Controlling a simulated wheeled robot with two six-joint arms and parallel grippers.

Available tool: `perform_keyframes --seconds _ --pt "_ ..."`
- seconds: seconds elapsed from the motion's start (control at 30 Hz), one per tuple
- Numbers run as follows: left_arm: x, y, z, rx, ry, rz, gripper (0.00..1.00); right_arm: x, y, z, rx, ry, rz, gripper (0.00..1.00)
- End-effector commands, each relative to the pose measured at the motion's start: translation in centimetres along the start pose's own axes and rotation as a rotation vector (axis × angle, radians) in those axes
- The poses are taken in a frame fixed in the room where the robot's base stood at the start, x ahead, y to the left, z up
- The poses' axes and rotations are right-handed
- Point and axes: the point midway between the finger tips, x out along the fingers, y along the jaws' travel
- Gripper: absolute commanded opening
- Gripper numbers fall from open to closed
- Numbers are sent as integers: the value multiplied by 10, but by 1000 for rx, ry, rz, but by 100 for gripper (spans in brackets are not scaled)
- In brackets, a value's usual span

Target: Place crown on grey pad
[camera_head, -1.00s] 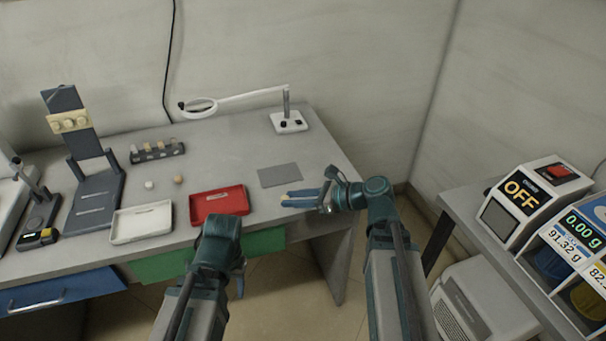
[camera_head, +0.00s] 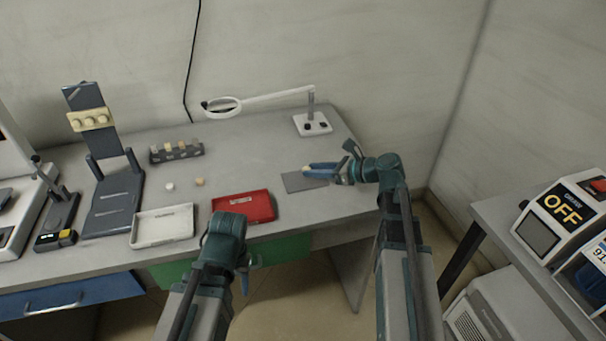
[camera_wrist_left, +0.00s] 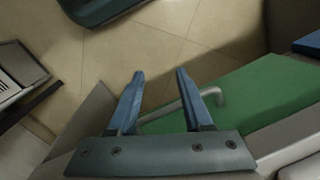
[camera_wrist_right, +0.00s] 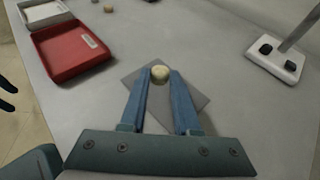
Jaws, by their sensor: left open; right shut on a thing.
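The crown is a small cream-yellow piece (camera_wrist_right: 160,74) held between the fingertips of my right gripper (camera_wrist_right: 159,84). In the right wrist view it appears over the grey pad (camera_wrist_right: 192,101); whether it touches the pad I cannot tell. In the head view the pad (camera_head: 293,183) lies flat on the bench, and my right gripper (camera_head: 308,171) reaches over it from the right, its fingers hiding part of it. My left gripper (camera_wrist_left: 160,75) is open and empty, in front of the green drawer (camera_wrist_left: 245,100), with floor beyond its fingers.
A red tray (camera_head: 266,218) and a white tray (camera_head: 162,238) stand left of the pad. A white piece (camera_head: 169,187) and a tan piece (camera_head: 200,182) lie behind them. A magnifier lamp base (camera_head: 312,129) stands behind the pad. The bench between is clear.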

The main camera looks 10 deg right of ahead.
Motion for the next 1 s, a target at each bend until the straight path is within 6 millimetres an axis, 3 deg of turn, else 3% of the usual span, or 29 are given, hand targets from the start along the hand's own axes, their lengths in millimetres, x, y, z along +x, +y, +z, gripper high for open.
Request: perform_keyframes --seconds 0.1,0.33,0.63,1.0 --pt "2 0 0 0 0 0 50 5 -13 0 1 0 -2 0" --pt "6 1 0 0 0 0 50 6 -12 -4 1 0 -3 0" --pt "38 4 -2 0 0 0 50 13 -14 -36 2 0 -6 0" --pt "39 4 -2 0 0 0 50 13 -14 -37 2 0 -6 0"
